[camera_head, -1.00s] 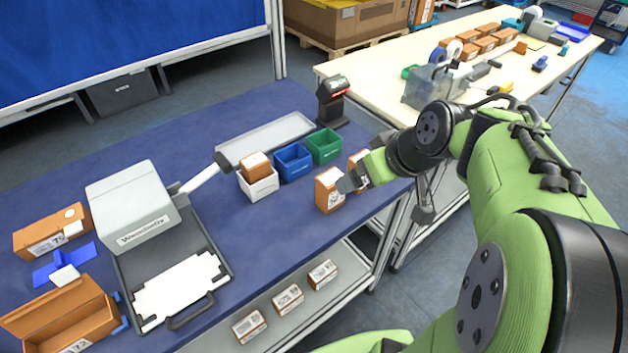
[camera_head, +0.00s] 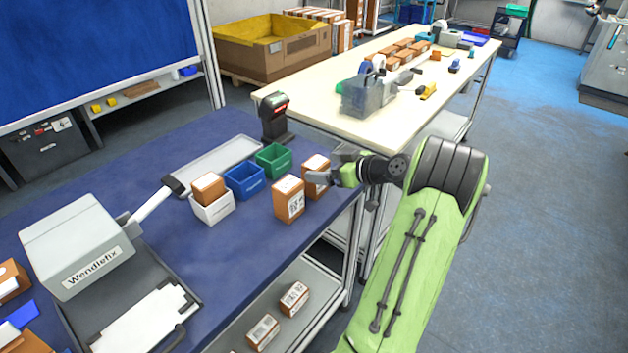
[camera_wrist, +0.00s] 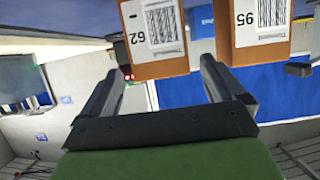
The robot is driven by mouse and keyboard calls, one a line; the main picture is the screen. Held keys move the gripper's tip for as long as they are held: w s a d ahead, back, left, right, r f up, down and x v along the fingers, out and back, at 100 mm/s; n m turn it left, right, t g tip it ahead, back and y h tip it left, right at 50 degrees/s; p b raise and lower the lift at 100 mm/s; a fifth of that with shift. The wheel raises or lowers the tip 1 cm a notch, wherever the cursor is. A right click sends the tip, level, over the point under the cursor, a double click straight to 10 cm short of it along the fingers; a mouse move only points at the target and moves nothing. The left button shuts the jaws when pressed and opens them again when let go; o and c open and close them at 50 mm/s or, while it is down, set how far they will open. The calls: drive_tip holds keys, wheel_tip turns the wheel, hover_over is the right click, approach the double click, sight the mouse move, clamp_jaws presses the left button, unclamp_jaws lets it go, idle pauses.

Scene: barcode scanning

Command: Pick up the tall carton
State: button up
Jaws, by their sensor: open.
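Two upright brown cartons with white barcode labels stand side by side near the right edge of the blue table: a front one (camera_head: 288,199) and a rear one (camera_head: 315,170). I cannot tell for sure which is the tall carton. My gripper (camera_head: 330,166) is open and empty, just right of the rear carton, and hides part of it. In the wrist view, the left carton (camera_wrist: 153,35) and the right carton (camera_wrist: 258,40) are ahead of the open fingers (camera_wrist: 162,72). The left carton is roughly between the fingers; the right one overlaps the right finger's line.
White (camera_head: 212,207), blue (camera_head: 245,181) and green (camera_head: 273,160) bins stand left of the cartons; a small carton (camera_head: 208,187) sits in the white bin. A black scanner (camera_head: 275,117) stands behind. A grey Wendlefix machine (camera_head: 75,248) is at left. Small cartons (camera_head: 263,332) lie on the lower shelf.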

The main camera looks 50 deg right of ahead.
sight(311, 166)
drive_tip(key=x, duration=0.6)
drive_tip(key=shift+b, duration=0.4)
drive_tip(key=shift+s+r, duration=0.1)
drive_tip(key=c, duration=1.2)
